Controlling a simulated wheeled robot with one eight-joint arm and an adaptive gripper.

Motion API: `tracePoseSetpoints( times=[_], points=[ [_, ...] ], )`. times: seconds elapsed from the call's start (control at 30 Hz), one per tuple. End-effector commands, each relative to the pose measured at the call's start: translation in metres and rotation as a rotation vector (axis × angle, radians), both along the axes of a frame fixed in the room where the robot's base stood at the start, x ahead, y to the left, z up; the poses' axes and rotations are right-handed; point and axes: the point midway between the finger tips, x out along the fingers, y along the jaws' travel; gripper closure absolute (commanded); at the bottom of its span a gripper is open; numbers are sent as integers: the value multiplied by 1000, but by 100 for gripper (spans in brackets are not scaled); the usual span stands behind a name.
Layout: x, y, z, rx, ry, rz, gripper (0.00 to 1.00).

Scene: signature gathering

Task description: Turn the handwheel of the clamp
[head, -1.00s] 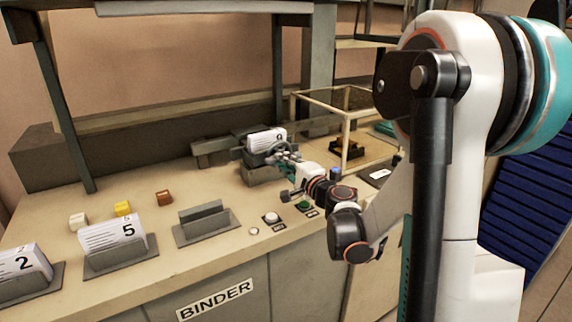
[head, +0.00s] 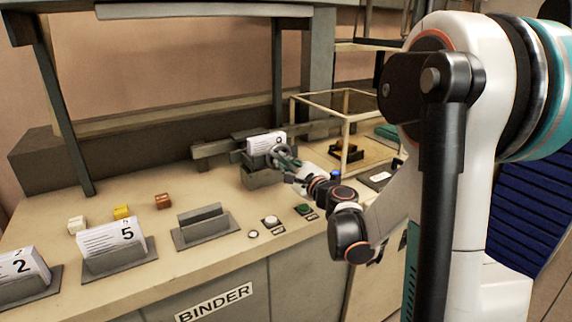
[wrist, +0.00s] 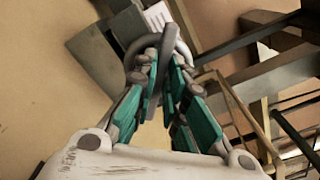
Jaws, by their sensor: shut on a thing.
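The grey clamp (head: 262,178) stands at the back of the bench and holds a white numbered paper stack (head: 266,143). Its grey handwheel (head: 274,150) is on the side facing my arm. My gripper (head: 284,163) is at the handwheel, coming from the right. In the wrist view, the teal fingers of my gripper (wrist: 160,60) are closed around a grey bar of the handwheel (wrist: 143,42), whose curved rim arches over the fingertips. The fingers hide part of the wheel.
A white button (head: 271,221) and a green button (head: 304,209) lie in front. A framed box (head: 345,130) stands close on the right.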

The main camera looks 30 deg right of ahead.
Motion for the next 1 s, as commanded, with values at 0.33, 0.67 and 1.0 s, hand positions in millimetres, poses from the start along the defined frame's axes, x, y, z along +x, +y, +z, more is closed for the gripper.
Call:
tracePoseSetpoints(
  times=[0.33, 0.67, 1.0],
  points=[
    [-1, 0, -1, 15, 2, 0, 100],
    [-1, 0, -1, 14, 1, 1, 68],
    [-6, 0, 0, 15, 1, -1, 68]
  ],
)
